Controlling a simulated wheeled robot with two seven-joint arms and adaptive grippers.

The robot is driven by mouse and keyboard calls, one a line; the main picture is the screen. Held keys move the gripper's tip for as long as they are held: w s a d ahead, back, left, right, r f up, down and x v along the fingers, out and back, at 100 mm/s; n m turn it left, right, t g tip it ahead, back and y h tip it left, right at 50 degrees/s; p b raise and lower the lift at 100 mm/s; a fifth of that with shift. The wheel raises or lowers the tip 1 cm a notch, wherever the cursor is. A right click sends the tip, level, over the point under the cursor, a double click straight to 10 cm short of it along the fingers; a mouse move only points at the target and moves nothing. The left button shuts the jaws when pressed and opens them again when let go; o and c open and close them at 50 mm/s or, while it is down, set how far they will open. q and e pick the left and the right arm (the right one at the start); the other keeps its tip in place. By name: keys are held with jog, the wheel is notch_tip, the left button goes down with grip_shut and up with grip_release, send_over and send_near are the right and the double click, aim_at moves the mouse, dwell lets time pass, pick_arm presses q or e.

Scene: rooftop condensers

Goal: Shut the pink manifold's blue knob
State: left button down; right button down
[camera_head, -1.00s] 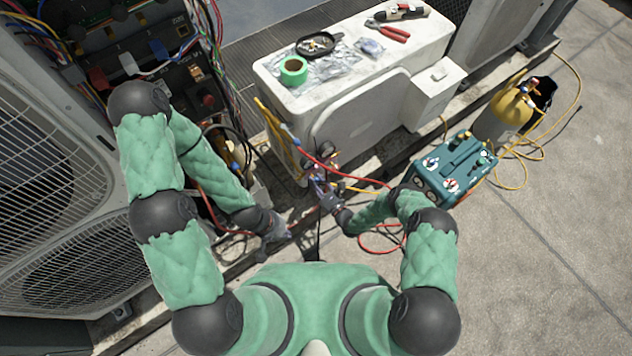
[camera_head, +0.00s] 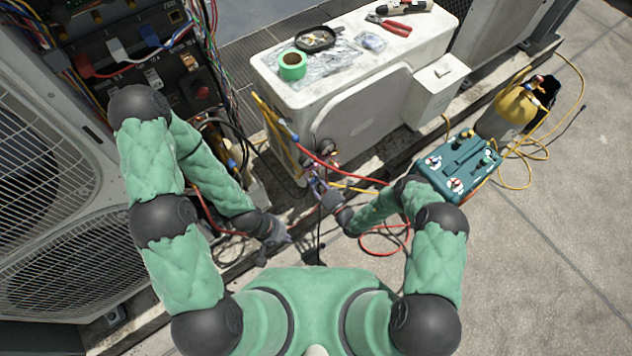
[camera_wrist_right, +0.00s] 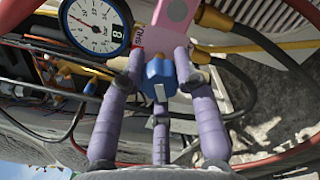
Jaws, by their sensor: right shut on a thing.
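The pink manifold (camera_wrist_right: 153,40) shows at the top of the right wrist view, with a round dial gauge (camera_wrist_right: 95,22) at its left. Its blue knob (camera_wrist_right: 160,74) faces my wrist camera. My right gripper (camera_wrist_right: 160,68) has its purple fingers around the blue knob and is shut on it. In the head view my right gripper (camera_head: 317,186) is at the manifold, beside the white condenser's near left end; the knob is too small to make out there. My left gripper (camera_head: 277,238) hangs lower and to the left, apart from the manifold; its fingers are unclear.
Red and yellow hoses (camera_head: 345,174) run past my right gripper. A teal machine (camera_head: 465,165) and a yellow cylinder (camera_head: 515,108) stand at the right. The white condenser (camera_head: 350,105) carries green tape, a black tray and pliers. An open electrical panel (camera_head: 150,70) with loose wires is at the left.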

jog(key=m, duration=0.2)
jog(key=m+b, duration=0.1)
jog(key=m, duration=0.2)
jog(key=shift+s+a+f+m+b, duration=0.2)
jog(key=shift+s+f+m+b, duration=0.1)
jog(key=shift+m+b, duration=0.1)
jog(key=m+b, duration=0.1)
jog(key=m, duration=0.5)
jog(key=shift+s+a, duration=0.1)
jog(key=shift+a, duration=0.05)
jog(key=m, duration=0.2)
jog(key=m+b, duration=0.1)
jog(key=m, duration=0.3)
jog(key=shift+r, duration=0.25)
jog(key=m+b, duration=0.1)
jog(key=m, duration=0.3)
jog(key=shift+r, duration=0.1)
jog(key=shift+r+m, duration=0.1)
jog(key=shift+m, duration=1.3)
jog(key=shift+w, duration=0.25)
jog(key=c, duration=0.9)
grip_release()
jog(key=shift+r, duration=0.1)
jog(key=shift+d, duration=0.2)
